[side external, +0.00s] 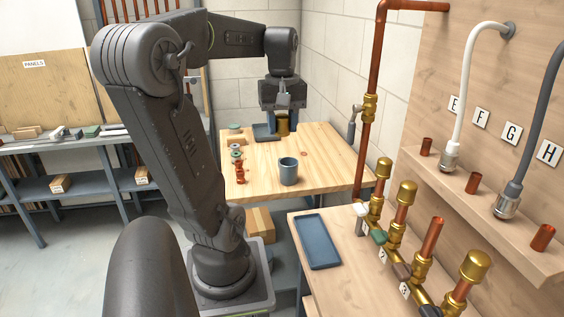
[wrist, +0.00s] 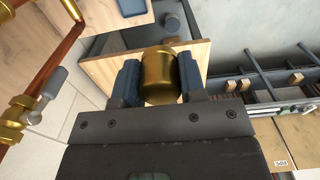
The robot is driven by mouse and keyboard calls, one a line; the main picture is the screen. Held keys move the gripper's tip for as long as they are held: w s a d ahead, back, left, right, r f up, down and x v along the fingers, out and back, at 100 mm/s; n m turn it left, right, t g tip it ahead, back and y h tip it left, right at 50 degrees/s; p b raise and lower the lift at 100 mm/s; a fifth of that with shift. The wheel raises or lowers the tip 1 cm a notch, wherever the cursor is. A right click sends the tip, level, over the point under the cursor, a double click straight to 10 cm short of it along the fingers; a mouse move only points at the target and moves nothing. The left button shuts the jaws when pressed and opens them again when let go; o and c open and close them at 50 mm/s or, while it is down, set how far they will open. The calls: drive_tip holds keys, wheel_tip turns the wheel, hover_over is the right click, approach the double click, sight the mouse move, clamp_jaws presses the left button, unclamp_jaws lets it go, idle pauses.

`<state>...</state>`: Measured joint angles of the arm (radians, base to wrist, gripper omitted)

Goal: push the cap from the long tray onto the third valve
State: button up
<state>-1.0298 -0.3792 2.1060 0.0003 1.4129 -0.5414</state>
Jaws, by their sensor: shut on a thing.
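My gripper (side external: 282,118) is shut on a brass cap (side external: 283,128), above the far end of the wooden table. In the wrist view the cap (wrist: 159,76) sits between the two blue-grey fingers (wrist: 160,82). A dark blue-grey tray (side external: 263,133) shows partly behind the gripper; I cannot tell its full shape. The brass valves stand in a row at the right. The third valve (side external: 420,272), by label 3, has a bare copper stub (side external: 432,238) pointing up, slightly tilted in the picture. The neighbouring stubs carry brass caps (side external: 475,264).
An empty blue tray (side external: 318,242) lies on the near bench, left of the valves. A grey cup (side external: 289,171) and small copper fittings (side external: 239,172) stand on the wooden table (side external: 325,150). A vertical copper pipe (side external: 370,70) and hanging hoses (side external: 463,90) rise on the right.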

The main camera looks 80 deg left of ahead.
drive_tip(key=r, duration=0.3)
drive_tip(key=w+r, duration=0.1)
drive_tip(key=r, duration=0.1)
drive_tip(key=shift+d+r, duration=0.1)
drive_tip(key=shift+r, duration=0.25)
drive_tip(key=w+d, duration=0.3)
drive_tip(key=w, duration=0.4)
hover_over(439, 220)
drive_tip(key=shift+s+f, duration=0.1)
drive_tip(key=shift+f, duration=5.5)
drive_tip(key=shift+f, duration=2.35)
